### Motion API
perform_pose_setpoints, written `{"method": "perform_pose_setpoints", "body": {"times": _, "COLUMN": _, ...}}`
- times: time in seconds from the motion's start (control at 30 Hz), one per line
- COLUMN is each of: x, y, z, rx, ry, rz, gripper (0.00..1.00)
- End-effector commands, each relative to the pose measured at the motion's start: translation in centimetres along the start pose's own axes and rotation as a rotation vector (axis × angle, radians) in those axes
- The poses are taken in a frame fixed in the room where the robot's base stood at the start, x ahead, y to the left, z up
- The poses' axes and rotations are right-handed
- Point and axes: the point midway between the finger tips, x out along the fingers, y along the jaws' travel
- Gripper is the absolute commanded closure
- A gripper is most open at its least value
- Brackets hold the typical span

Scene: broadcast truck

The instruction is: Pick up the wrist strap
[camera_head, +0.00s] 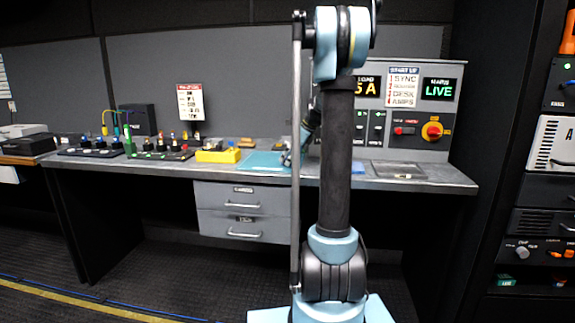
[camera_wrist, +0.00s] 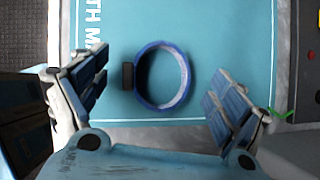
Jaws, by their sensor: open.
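The wrist strap (camera_wrist: 163,76) shows in the wrist view as a blue ring with a pale inner face and a small dark block on its left side. It lies on a teal mat (camera_wrist: 120,20) with white lettering. My gripper (camera_wrist: 158,98) is open, with one padded finger to the left of the strap and one to the right, both apart from it. In the head view the mat (camera_head: 262,161) lies on the desk, and my arm hides the strap and most of my gripper.
The grey desk (camera_head: 440,180) carries a yellow box (camera_head: 218,155) left of the mat and control panels with knobs (camera_head: 160,154) further left. An upright panel with a red and yellow switch (camera_head: 433,131) stands at the back right. A shallow tray (camera_head: 399,171) sits at right.

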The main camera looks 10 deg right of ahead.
Motion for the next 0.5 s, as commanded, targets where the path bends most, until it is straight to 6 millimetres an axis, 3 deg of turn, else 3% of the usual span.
{"method": "perform_pose_setpoints", "body": {"times": 0.1, "x": -0.03, "y": -0.01, "z": 0.00, "rx": 0.000, "ry": 0.000, "rz": 0.000, "gripper": 0.13}}
{"method": "perform_pose_setpoints", "body": {"times": 0.3, "x": -0.04, "y": -0.02, "z": -0.01, "rx": 0.000, "ry": 0.000, "rz": 0.000, "gripper": 0.54}}
{"method": "perform_pose_setpoints", "body": {"times": 0.5, "x": -0.05, "y": -0.03, "z": -0.01, "rx": 0.000, "ry": 0.000, "rz": 0.000, "gripper": 0.55}}
